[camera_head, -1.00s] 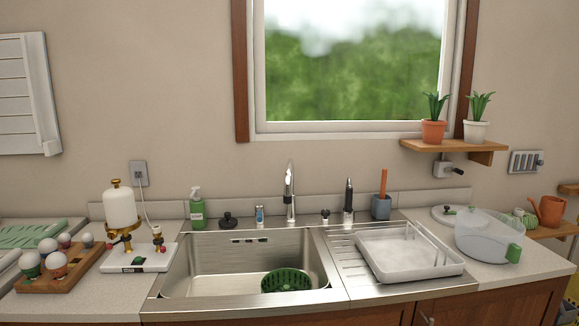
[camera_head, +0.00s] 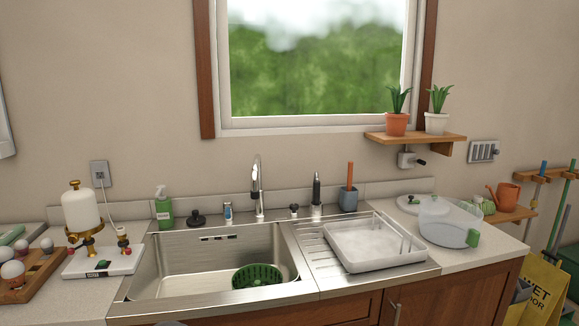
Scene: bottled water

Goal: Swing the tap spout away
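The tap (camera_head: 257,186) stands at the back rim of the steel sink, behind the basin. Its tall chrome neck curves over and ends in a dark spout head (camera_head: 254,179) that hangs at the front left of the neck, toward the basin. The sink basin (camera_head: 190,265) lies below it and holds a green round colander (camera_head: 257,275) at its front right. A small pale shape at the bottom edge may be part of me, but neither gripper can be made out in this view.
A green soap bottle (camera_head: 164,208) and a black stopper (camera_head: 196,219) stand left of the tap. A black sprayer (camera_head: 316,192) and a blue-grey brush cup (camera_head: 347,200) stand right of it. A white dish tray (camera_head: 375,243) sits on the drainboard. A white tank device (camera_head: 81,212) stands far left.

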